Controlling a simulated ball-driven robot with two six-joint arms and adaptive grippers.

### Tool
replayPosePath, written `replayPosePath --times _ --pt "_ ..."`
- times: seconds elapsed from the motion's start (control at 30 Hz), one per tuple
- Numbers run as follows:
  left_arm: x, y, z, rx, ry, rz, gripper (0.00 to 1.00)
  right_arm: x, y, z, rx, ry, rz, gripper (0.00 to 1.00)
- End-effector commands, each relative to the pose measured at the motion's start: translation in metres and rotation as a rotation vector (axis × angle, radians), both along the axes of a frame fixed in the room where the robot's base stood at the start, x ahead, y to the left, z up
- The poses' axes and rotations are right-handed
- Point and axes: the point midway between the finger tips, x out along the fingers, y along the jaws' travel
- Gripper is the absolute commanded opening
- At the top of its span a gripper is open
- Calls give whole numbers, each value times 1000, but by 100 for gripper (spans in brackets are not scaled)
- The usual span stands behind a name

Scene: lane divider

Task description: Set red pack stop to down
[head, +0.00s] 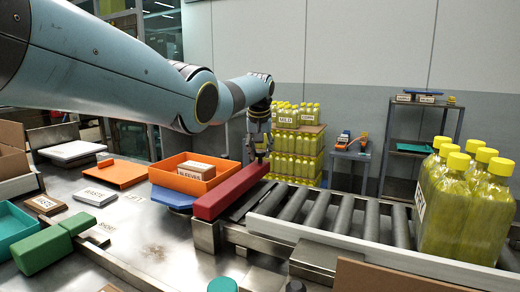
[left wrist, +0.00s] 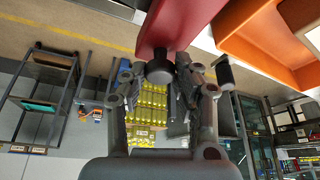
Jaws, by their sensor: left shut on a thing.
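The red pack stop (head: 230,193) is a long red bar lying across the left end of the roller conveyor. Its far end is by my left gripper (head: 260,152), whose arm comes in from the left. In the left wrist view the red bar (left wrist: 178,22) is at the top, with a dark round knob (left wrist: 159,70) at its end. The fingers of my left gripper (left wrist: 160,80) are closed around this knob. In the head view the arm and fingers partly hide the grip. My right gripper is not in view.
The roller conveyor (head: 345,213) has a pale side rail (head: 370,252). Yellow-green bottles (head: 465,208) stand at its right. An orange tray (head: 172,180) with a small box (head: 195,170) sits left of the red bar. A green block (head: 42,250) lies at front left.

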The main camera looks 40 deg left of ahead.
Motion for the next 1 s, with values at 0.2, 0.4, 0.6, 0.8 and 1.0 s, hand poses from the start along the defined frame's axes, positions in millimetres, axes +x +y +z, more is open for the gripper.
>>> replayPosePath --times 0.2,0.4,0.6,0.8,1.0 --pt "0 -1 -1 0 1 -1 52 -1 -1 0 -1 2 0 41" --pt "0 0 -1 -1 1 0 52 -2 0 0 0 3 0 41" --pt "-2 -1 6 1 -1 0 52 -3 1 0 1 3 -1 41" --pt "-10 -9 31 3 -3 -2 52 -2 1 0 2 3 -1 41" --pt "-23 -20 74 1 -2 -2 52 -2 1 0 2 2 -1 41"
